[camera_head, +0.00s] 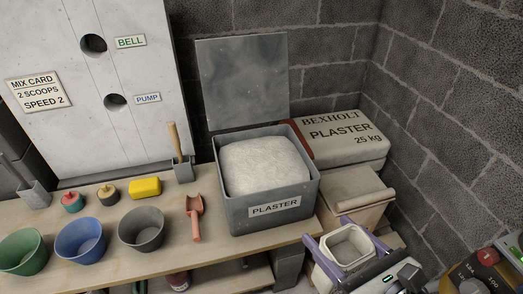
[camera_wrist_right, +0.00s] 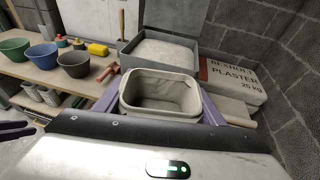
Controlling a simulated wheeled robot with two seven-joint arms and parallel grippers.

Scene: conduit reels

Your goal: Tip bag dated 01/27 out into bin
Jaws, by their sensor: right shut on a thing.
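My right gripper (camera_head: 347,247) has its purple fingers on either side of an open-topped, cream, bag-like container (camera_head: 352,243) and is shut on it. The right wrist view shows this bag (camera_wrist_right: 161,104) upright, mouth up; its inside looks empty, and no date shows on it. The grey metal bin (camera_head: 233,212), labelled PLASTER, stands on the bench with its lid raised. A white mound (camera_head: 263,165) fills it to the rim. The held bag is right of and in front of the bin. Purple parts at the wrist view's left edge (camera_wrist_right: 14,130) look like my left gripper, cut off.
A closed BEXHOLT PLASTER 25 kg sack (camera_head: 343,140) lies behind the bin's right side. The bench (camera_head: 115,275) carries several bowls, a red scoop (camera_head: 194,213) and a yellow block (camera_head: 145,188). A block wall closes off the right. A device with a red button (camera_head: 488,256) is at lower right.

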